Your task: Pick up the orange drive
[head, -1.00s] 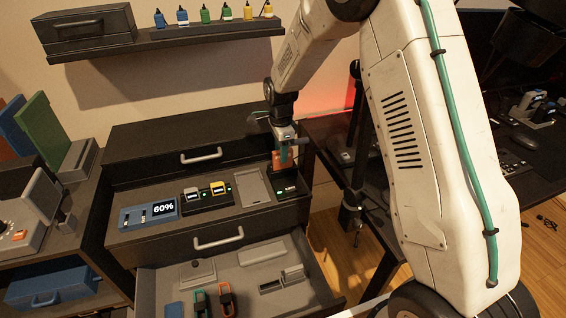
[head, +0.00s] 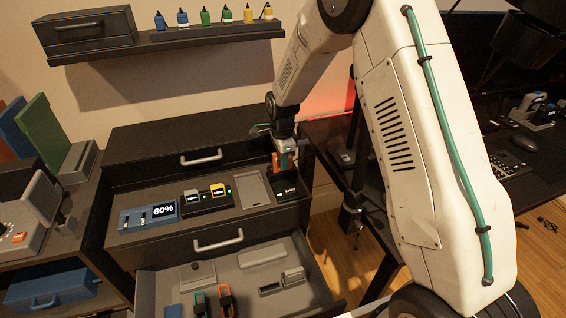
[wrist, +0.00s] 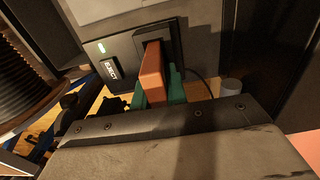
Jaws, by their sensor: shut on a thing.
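The orange drive (head: 283,161) is at the right end of the dresser's top, above a small dark dock (head: 289,188) with a green light. In the wrist view the orange drive (wrist: 153,66) stands with its far end at a dark slot block (wrist: 158,42), beside a label reading EJECT (wrist: 117,71). I cannot tell whether its end is still inside the slot. My gripper (head: 284,150) is shut on the orange drive. Its green fingertips (wrist: 164,88) show on both sides of the drive in the wrist view.
A device reading 60% (head: 148,215) and two small docked units (head: 206,196) sit left on the same surface. Below, an open drawer (head: 150,290) holds several items. A dark desk (head: 345,160) stands close to the right. A shelf (head: 170,38) hangs above.

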